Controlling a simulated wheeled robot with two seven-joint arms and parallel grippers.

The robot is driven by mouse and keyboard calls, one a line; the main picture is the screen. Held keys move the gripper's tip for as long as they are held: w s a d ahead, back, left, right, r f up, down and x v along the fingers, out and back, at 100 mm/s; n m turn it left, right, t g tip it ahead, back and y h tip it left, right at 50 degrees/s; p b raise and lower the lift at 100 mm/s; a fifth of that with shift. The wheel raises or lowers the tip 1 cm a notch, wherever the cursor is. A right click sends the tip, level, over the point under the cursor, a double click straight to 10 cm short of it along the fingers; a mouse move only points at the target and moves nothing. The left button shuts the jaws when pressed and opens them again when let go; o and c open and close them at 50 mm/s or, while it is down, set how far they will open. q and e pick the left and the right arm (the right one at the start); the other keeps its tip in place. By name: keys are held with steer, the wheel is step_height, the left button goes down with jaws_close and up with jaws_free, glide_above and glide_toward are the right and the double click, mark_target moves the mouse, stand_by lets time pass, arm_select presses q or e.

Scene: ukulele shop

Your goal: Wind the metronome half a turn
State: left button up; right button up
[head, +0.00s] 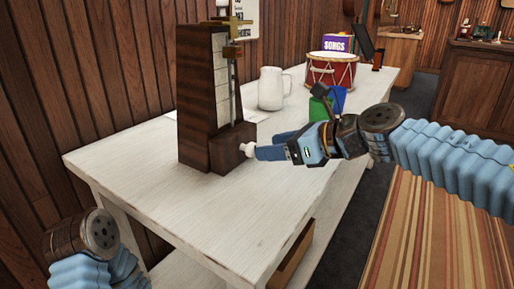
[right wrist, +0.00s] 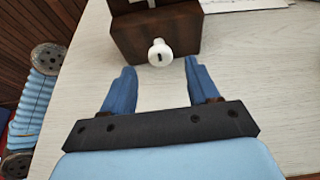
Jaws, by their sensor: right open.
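The metronome (head: 208,95) is a tall dark brown wooden case with a pale scale and a brass pendulum, standing upright on the white table (head: 150,185). Its winding key (head: 247,149) is a small white knob on the right side of the base. In the right wrist view the key (right wrist: 160,52) has a dark slot and sits just beyond the fingertips, roughly midway between them. My right gripper (right wrist: 156,72) is open and empty, in front of the key. In the head view the right gripper (head: 262,147) points left at the key. My left arm shows at bottom left; its gripper is out of view.
A green cup (head: 320,108), a blue cup (head: 338,98) and a red drum (head: 332,69) stand farther back. A purple SONGS box (head: 338,43) is behind the drum. The table's front left is clear.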

mark_target(249, 149)
steer(key=x, duration=0.5)
steer(key=shift+c, duration=0.2)
steer(key=c, duration=1)
